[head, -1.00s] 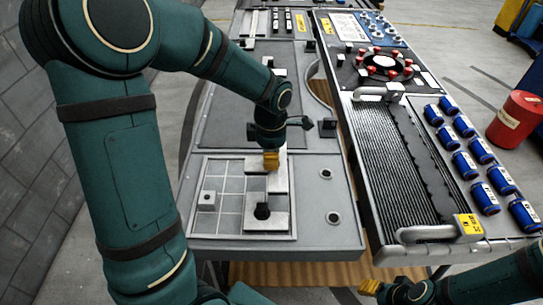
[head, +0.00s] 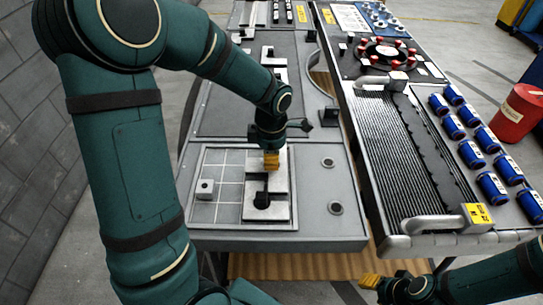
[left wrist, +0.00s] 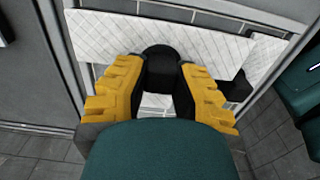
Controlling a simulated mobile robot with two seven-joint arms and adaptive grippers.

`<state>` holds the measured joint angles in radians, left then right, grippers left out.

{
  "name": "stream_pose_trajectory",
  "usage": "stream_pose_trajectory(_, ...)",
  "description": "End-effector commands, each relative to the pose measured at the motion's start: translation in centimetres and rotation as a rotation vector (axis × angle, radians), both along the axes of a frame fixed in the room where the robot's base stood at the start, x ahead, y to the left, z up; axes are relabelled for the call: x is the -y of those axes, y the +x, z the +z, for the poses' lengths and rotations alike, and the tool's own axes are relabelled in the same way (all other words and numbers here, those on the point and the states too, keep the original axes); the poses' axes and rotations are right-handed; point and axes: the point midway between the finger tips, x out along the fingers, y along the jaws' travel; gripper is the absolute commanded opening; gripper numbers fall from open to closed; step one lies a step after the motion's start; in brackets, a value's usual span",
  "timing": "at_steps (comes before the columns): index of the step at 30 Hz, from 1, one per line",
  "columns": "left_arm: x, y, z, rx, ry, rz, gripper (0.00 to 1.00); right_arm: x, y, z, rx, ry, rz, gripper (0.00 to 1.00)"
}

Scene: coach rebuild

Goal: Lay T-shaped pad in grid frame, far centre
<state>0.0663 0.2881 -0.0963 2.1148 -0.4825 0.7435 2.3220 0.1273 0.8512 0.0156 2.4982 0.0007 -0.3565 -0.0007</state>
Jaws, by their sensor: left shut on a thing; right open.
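The grid frame (head: 194,210) lies on the near part of the left table. My left gripper (head: 271,160) is over its far right part, shut on the black knob (left wrist: 160,62) of a pale pad (head: 279,182). In the left wrist view the pad (left wrist: 110,38) spreads to both sides of the yellow fingers; its full outline is partly hidden. I cannot tell whether it rests in the frame or is just above it. A pale pad with a black knob (head: 262,201) lies in the near right of the frame. My right gripper (head: 371,281) is open and empty, low at the right.
Another pale piece (head: 280,73) lies on the dark panel beyond. The right table carries a ribbed panel (head: 385,150), pipes and several blue cylinders (head: 471,154). A red canister (head: 518,114) stands at right.

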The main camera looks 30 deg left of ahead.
Motion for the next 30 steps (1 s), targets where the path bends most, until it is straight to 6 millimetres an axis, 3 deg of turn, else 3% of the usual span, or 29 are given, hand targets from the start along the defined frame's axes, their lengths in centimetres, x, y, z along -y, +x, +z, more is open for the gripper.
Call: stream_pose_trajectory(30, 0.09, 0.07, -0.24, 0.001, 0.001, 0.0, 0.0, 0.0, -0.01, -0.56, 0.0, 0.0, 0.0, 0.47)
